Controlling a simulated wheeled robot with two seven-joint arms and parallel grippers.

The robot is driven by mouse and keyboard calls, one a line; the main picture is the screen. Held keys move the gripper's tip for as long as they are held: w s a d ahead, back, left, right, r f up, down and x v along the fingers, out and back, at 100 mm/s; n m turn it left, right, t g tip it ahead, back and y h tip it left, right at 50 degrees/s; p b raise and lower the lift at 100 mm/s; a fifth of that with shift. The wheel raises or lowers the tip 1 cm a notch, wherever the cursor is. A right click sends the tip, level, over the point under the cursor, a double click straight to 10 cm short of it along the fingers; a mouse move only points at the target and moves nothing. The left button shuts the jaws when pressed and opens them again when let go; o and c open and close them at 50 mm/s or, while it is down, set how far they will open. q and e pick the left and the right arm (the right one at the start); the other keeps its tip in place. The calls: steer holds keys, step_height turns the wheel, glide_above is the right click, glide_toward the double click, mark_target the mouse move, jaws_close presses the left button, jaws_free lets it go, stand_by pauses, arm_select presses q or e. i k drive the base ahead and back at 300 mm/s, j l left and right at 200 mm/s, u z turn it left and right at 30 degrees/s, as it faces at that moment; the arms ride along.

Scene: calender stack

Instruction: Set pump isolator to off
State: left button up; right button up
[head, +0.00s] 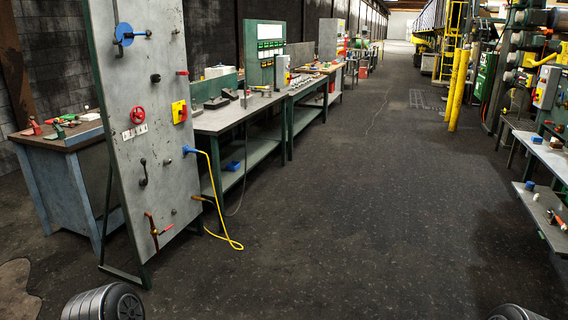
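A yellow plate with a red rotary handle (179,111) is mounted at the right edge of the grey upright panel (160,80), at the left of the head view. It looks like an isolator switch; its label and exact handle position are too small to read. A second box with red and yellow on it (545,88) is on the machinery at the far right; I cannot tell which one is the pump isolator. Neither of my grippers shows. Only rounded dark parts, apparently mine, show at the bottom edge, far from the panel.
The panel also carries a blue disc with a lever (124,35), a red handwheel (137,114) and a red-handled valve (155,228). A yellow cable (222,210) hangs to the floor beside it. Benches (240,112) run behind. The central aisle floor (340,220) is clear.

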mark_target(183, 116)
steer(key=i, duration=2.75)
steer(key=i+u, duration=0.1)
steer(key=i, duration=0.5)
steer(key=i+l+u, duration=0.1)
steer(key=i, duration=0.45)
steer(key=i+l+u, duration=0.1)
steer(key=i, duration=0.5)
steer(key=i+l+u, duration=0.25)
steer(key=i+u, duration=0.2)
steer(key=i+l+u, duration=0.5)
